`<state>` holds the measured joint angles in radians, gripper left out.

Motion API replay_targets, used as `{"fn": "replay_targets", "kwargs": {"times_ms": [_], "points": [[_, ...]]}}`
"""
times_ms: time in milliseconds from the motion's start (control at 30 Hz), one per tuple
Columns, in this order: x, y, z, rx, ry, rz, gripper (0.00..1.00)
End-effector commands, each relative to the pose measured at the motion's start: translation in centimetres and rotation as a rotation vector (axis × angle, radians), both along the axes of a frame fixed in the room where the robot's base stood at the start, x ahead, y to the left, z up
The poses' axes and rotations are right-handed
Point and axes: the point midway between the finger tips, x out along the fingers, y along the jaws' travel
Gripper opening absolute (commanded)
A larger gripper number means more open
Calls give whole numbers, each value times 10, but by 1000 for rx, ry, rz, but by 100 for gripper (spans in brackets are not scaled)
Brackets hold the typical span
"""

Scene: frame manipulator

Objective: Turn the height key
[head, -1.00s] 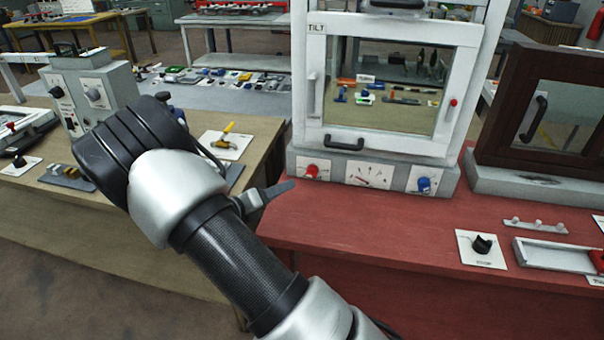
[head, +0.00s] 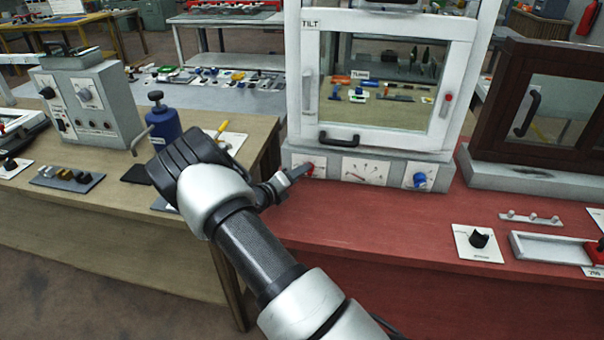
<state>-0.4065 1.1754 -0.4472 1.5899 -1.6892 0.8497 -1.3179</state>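A white upright frame marked TILT (head: 311,75) stands on a grey base on the red table. No readable label shows which one is the height key. My gripper (head: 296,174) is mostly hidden behind my wrist.
A black handle (head: 339,139) sits on the frame's lower rail. A brown-framed door (head: 540,105) stands to the right. A black knob on a white plate (head: 478,240) lies on the red table. A blue bottle (head: 163,123) and a grey box (head: 90,105) stand on the left table.

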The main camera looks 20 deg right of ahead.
Motion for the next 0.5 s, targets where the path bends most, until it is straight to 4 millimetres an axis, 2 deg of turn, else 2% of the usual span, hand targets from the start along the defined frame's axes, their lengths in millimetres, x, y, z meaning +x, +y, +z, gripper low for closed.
{"fn": "replay_targets", "kwargs": {"times_ms": [200,500], "points": [[13,-19,-5,-1,0,-1,48],[15,-22,-6,0,0,0,48]]}}
